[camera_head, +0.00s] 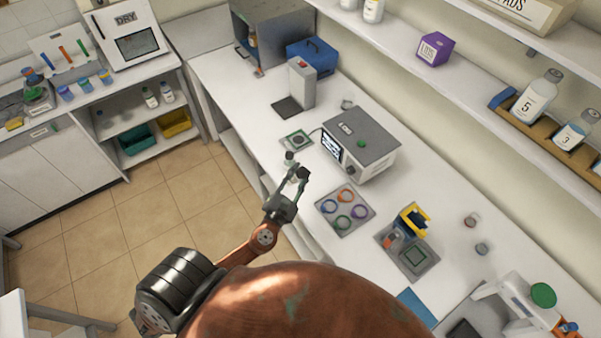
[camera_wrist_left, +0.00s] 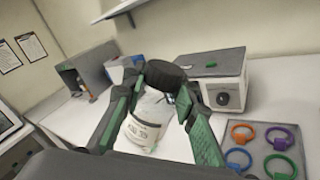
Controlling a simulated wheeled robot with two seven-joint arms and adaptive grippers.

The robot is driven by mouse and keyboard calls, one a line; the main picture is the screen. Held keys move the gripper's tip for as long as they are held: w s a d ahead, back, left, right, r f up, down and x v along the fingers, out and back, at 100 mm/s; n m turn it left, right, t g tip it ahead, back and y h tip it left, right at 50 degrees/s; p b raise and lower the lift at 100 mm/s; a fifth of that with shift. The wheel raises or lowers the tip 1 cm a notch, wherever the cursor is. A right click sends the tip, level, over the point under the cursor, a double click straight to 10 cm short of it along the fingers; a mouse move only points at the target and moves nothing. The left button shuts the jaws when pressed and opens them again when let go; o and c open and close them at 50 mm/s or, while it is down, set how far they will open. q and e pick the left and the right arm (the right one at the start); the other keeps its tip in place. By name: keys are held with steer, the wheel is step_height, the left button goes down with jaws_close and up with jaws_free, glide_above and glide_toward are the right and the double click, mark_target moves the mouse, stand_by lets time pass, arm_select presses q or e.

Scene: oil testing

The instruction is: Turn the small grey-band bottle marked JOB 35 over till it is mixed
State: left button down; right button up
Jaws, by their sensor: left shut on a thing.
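My left gripper (camera_head: 296,178) is above the floor-side edge of the long white bench, in front of the grey instrument. It is shut on a small bottle, which the left wrist view shows between the green-padded fingers (camera_wrist_left: 152,108). The bottle (camera_wrist_left: 145,128) has a pale body with a printed label and a wide dark cap (camera_wrist_left: 166,73). In that view its cap is uppermost and leans right. The label is too small to read surely, and I cannot make out a grey band. In the head view the bottle is small and partly hidden by the fingers. My right gripper is not in view.
The grey instrument (camera_head: 360,150) stands just beyond the gripper, with a small square plate (camera_head: 297,139) beside it. A tray of coloured rings (camera_head: 345,196) and a yellow-and-blue fixture (camera_head: 412,218) lie to the right. A shelf (camera_head: 440,78) overhangs the back.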

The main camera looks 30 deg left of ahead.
arm_select(q)
steer(key=m, duration=0.6)
steer(key=shift+m, duration=0.4)
steer(key=m, duration=0.5)
steer(key=shift+w+d+r+m, duration=0.1)
steer(key=shift+d+r+m, duration=0.2)
steer(key=shift+m, duration=0.4)
steer(key=shift+a+f+m, duration=0.25)
steer(key=shift+a+m, duration=0.05)
steer(key=shift+a, duration=0.05)
steer(key=shift+d, duration=0.15)
